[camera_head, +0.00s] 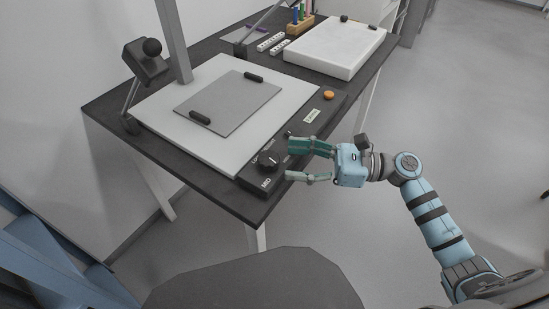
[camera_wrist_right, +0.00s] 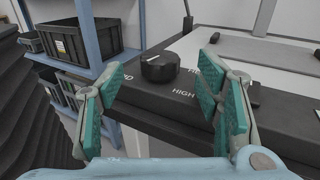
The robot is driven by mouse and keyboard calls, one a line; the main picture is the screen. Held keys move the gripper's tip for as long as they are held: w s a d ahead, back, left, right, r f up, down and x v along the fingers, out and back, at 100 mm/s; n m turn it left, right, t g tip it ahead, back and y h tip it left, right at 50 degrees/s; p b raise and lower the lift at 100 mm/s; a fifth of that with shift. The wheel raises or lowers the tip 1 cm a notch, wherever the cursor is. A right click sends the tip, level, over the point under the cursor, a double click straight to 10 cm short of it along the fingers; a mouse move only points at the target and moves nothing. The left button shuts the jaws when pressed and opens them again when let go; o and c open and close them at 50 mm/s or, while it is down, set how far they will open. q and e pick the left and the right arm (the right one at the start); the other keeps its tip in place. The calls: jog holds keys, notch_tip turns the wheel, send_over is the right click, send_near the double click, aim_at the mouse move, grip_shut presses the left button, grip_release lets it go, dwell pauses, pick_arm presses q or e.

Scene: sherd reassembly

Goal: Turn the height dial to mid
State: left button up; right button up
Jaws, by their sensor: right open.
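The height dial (camera_head: 268,159) is a round black knob on the dark control strip along the table's front edge. In the right wrist view the dial (camera_wrist_right: 160,67) shows a white mark on its top, towards the upper left. A HIGH label (camera_wrist_right: 184,94) is printed in front of it, and part of another label shows at its right. My right gripper (camera_head: 290,160) is open, just right of the dial, with one finger to each side of its line. I see no contact with the dial. My left gripper is not in view.
A white board (camera_head: 160,105) with a grey plate (camera_head: 228,104) lies behind the strip. An orange button (camera_head: 328,95) is farther along the strip. A white slab (camera_head: 335,46) sits at the back. In the wrist view, a blue shelf (camera_wrist_right: 90,68) holds dark crates.

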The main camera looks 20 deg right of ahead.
aim_at(275, 158)
jog(key=x, duration=0.5)
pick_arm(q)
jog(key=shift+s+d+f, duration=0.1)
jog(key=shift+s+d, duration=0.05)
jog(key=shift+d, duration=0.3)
pick_arm(e)
jog(key=shift+c, duration=0.7)
jog(key=c, duration=1)
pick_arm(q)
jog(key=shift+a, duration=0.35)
pick_arm(e)
jog(key=shift+c, duration=0.2)
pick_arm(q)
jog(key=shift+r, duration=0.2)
